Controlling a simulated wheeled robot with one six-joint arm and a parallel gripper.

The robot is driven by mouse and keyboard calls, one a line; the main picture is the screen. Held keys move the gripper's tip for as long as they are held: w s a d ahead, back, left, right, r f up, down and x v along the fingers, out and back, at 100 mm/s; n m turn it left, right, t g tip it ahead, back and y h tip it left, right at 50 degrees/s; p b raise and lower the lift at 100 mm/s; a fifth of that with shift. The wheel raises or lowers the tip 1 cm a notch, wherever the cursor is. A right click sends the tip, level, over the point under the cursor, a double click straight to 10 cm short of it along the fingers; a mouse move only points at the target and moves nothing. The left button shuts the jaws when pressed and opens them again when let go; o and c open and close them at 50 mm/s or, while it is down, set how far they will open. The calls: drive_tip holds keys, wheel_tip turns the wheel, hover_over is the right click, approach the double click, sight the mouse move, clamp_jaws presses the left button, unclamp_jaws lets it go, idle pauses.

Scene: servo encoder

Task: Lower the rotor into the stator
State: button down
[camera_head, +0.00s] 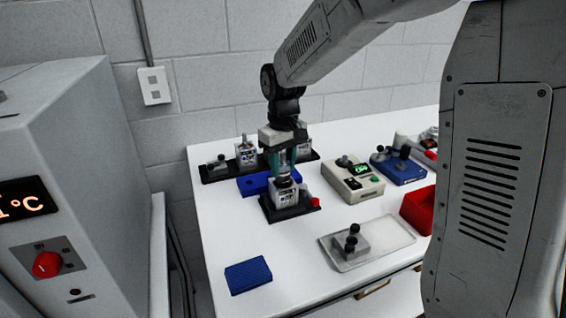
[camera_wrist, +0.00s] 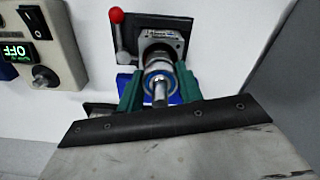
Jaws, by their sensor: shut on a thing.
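My gripper (camera_head: 283,165) points down over the stator and is shut on the rotor (camera_wrist: 158,80). In the wrist view, the green fingers (camera_wrist: 159,90) hold the rotor from both sides, with its shaft and a blue-ringed bearing showing. The stator (camera_head: 286,193) is a silvery square housing on a black base with a red-knobbed lever; its top edge also shows in the wrist view (camera_wrist: 160,40) beyond the rotor. The rotor is lined up closely with the stator opening. The fingers and rotor hide the opening, so I cannot tell how far in the rotor is.
A blue block (camera_head: 254,185) lies just behind the stator base. A black rack (camera_head: 218,170) with parts stands at the back. A beige box with a green display (camera_head: 354,180) is to the right, a metal tray (camera_head: 385,240) in front right, and a blue mat (camera_head: 248,276) front left.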

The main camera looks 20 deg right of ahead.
drive_tip(key=shift+f, duration=0.2)
drive_tip(key=shift+f, duration=0.8)
drive_tip(key=shift+f, duration=0.2)
drive_tip(key=shift+f, duration=0.2)
drive_tip(key=shift+r, duration=0.1)
idle(1.2)
drive_tip(key=shift+r, duration=0.15)
idle(0.5)
drive_tip(key=shift+f, duration=0.25)
idle(0.4)
